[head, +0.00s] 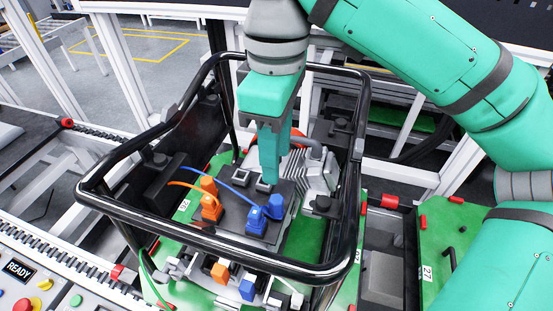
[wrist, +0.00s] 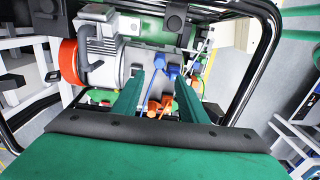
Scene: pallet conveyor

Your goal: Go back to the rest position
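My gripper (head: 271,180) points down inside the black tubular frame (head: 222,245), above the dark plate with the connectors. In the wrist view its two teal fingers (wrist: 160,80) stand apart with nothing held between them. A blue connector (head: 257,219) and an orange connector (head: 210,206) sit on the plate, with a blue cable and an orange cable running from them. Both connector colours also show beyond the fingers in the wrist view. In the head view the gripper hides part of the grey finned motor (head: 318,170); the wrist view shows it at upper left (wrist: 103,58).
The frame's black tubes surround my gripper on all sides. An orange block (head: 219,272) and a blue block (head: 247,288) sit at the near edge. A green pallet marked 27 (head: 437,246) lies to the right. A control panel reading READY (head: 18,270) is at lower left.

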